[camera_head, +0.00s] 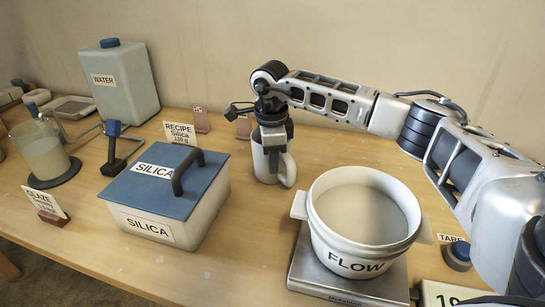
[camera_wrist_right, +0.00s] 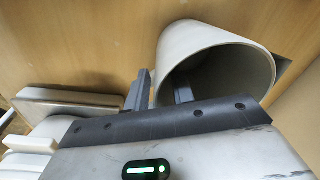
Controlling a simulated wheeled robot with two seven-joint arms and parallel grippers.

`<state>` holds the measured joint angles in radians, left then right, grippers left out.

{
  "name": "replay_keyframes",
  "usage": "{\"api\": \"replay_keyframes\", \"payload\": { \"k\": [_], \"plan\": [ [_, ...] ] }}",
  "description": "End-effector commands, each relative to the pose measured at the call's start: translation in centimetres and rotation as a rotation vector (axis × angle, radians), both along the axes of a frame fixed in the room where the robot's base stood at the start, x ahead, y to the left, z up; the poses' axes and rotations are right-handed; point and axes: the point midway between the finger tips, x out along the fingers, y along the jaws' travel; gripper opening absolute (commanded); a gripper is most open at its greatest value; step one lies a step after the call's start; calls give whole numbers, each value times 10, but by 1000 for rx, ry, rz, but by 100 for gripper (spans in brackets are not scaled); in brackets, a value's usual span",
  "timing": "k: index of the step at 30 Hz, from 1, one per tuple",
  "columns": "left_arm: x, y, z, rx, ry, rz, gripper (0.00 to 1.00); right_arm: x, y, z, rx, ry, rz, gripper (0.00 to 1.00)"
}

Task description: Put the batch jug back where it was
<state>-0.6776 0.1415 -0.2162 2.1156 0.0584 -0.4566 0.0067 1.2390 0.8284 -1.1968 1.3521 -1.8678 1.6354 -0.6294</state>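The batch jug (camera_head: 265,163) is a small pale jug with a handle on its right side, behind the flow bowl in the head view. My right gripper (camera_head: 272,132) points down at its rim. In the right wrist view the jug's round mouth (camera_wrist_right: 215,50) faces the camera. One finger of my right gripper (camera_wrist_right: 163,92) is outside the wall and the other inside. The fingers are close together with the wall between them, so the gripper appears shut on it. Whether the jug's base touches the table is unclear. My left gripper is not in view.
A large white bowl marked FLOW (camera_head: 345,250) stands on a scale (camera_head: 345,288) in front of the jug. A blue-lidded silica box (camera_head: 165,185) is to the left. Small cards (camera_head: 201,120) stand behind. The wooden table between box and bowl (camera_head: 245,225) is clear.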

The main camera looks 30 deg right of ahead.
Motion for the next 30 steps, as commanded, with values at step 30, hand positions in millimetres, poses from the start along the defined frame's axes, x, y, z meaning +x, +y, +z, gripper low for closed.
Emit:
{"api": "replay_keyframes", "payload": {
  "k": [30],
  "plan": [
    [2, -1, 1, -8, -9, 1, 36, -3, 5, 121, 0, 0, 0, 24]
  ]
}}
